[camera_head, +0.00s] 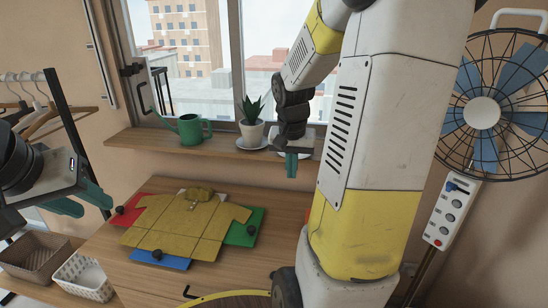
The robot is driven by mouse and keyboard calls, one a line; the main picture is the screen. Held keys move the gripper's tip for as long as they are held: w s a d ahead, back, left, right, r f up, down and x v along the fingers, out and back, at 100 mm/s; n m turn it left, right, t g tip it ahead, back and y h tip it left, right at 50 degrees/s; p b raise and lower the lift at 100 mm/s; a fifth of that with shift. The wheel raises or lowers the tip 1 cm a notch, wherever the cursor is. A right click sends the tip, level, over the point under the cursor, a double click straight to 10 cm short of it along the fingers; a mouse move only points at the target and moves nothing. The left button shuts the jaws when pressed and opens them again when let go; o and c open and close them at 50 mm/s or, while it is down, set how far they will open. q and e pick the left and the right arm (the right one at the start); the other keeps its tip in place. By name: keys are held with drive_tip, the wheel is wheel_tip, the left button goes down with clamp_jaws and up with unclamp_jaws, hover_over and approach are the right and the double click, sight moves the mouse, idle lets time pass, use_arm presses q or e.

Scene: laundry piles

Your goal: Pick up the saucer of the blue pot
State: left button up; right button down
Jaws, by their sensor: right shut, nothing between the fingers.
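No blue pot shows in the head view; my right arm covers much of the right part of the window sill. A pale, flat thing (316,134) on the sill is partly hidden behind my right gripper, and I cannot tell whether it is a saucer. My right gripper (291,167) points down at the sill's front edge, its green fingers together and empty. A white pot (252,132) with a spiky plant stands on a white saucer (252,145) left of that gripper. My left gripper (82,202) is open and empty at the left, far from the sill's pots.
A green watering can (190,129) stands on the wooden sill (150,139). Below, a yellow shirt (185,222) lies on a coloured folding board (245,228) on the table (220,270). Baskets (35,256) sit at lower left. A fan (482,110) stands at right.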

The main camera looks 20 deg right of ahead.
drive_tip(key=shift+n, duration=0.3)
drive_tip(key=w+d, duration=0.2)
drive_tip(key=w, duration=0.2)
drive_tip(key=w+d, duration=0.2)
drive_tip(key=w, duration=0.2)
drive_tip(key=w+d+f, duration=0.1)
drive_tip(key=w+d, duration=0.1)
drive_tip(key=w, duration=0.1)
drive_tip(key=shift+w+d, duration=0.3)
drive_tip(key=shift+w, duration=0.1)
drive_tip(key=shift+f, duration=0.35)
drive_tip(key=shift+a, duration=0.1)
drive_tip(key=shift+s+a, duration=0.15)
drive_tip(key=shift+s, duration=0.15)
drive_tip(key=shift+s+a+r, duration=0.2)
drive_tip(key=shift+s+r, duration=0.35)
drive_tip(key=shift+r, duration=0.25)
